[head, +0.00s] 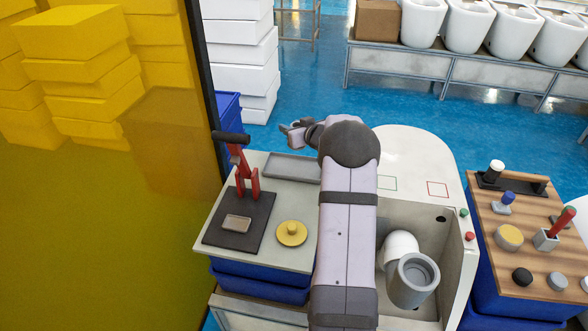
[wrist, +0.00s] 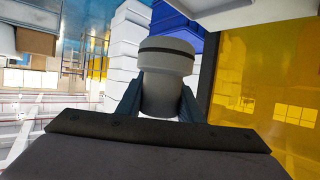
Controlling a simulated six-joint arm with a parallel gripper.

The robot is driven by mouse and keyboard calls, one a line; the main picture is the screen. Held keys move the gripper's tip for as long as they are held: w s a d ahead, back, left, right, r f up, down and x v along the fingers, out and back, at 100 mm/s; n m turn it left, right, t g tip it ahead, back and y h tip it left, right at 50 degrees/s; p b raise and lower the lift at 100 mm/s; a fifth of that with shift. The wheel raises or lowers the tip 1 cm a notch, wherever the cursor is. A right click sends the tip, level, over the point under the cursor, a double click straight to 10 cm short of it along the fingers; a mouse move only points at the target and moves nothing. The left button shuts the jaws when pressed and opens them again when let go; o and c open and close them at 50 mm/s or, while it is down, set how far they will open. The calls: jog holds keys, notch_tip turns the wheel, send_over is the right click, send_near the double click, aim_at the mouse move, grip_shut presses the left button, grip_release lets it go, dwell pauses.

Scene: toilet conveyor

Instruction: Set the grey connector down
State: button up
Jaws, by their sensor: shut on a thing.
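My gripper (wrist: 158,98) is shut on a pale grey, rounded connector (wrist: 166,62) with a dark ring, with one dark finger on either side of it. In the head view my gripper (head: 291,132) is held out at the far edge of the bench, beyond the grey tray (head: 291,167). The connector is hard to make out there. My arm hides part of the bench middle.
A black plate with a red toggle clamp (head: 242,170) and a yellow round knob piece (head: 291,233) stand on the left bench top. A basin at right holds white and grey pipe (head: 412,280). Green (head: 387,184) and red (head: 437,189) outlined squares are bare. A yellow screen (head: 100,220) stands left.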

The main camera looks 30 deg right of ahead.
jog(key=shift+f, duration=4.95)
jog(key=shift+f, duration=0.1)
jog(key=shift+f, duration=0.15)
jog(key=o, duration=1.2)
